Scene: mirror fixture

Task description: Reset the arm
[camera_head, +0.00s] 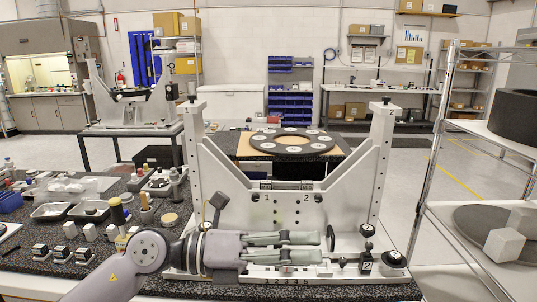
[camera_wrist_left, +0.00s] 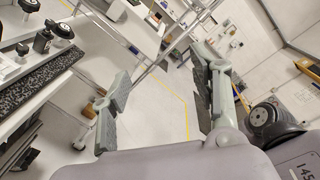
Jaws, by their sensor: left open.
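My left arm (camera_head: 147,250) reaches in from the bottom left of the head view, bent at a round grey joint. My left gripper (camera_head: 322,247) points right, low in front of the white mirror fixture (camera_head: 232,205). In the left wrist view, my left gripper (camera_wrist_left: 160,85) has its two green-grey fingers wide apart. Nothing is between them; floor with a yellow line shows through the gap. My right arm and gripper are not in view.
Black knobs (camera_head: 367,230) stand at the fixture's right end. A wire shelf (camera_head: 440,140) with white blocks is at right. Small parts, trays (camera_head: 50,212) and tools crowd the dark bench at left. A black ring plate (camera_head: 292,141) lies behind the fixture.

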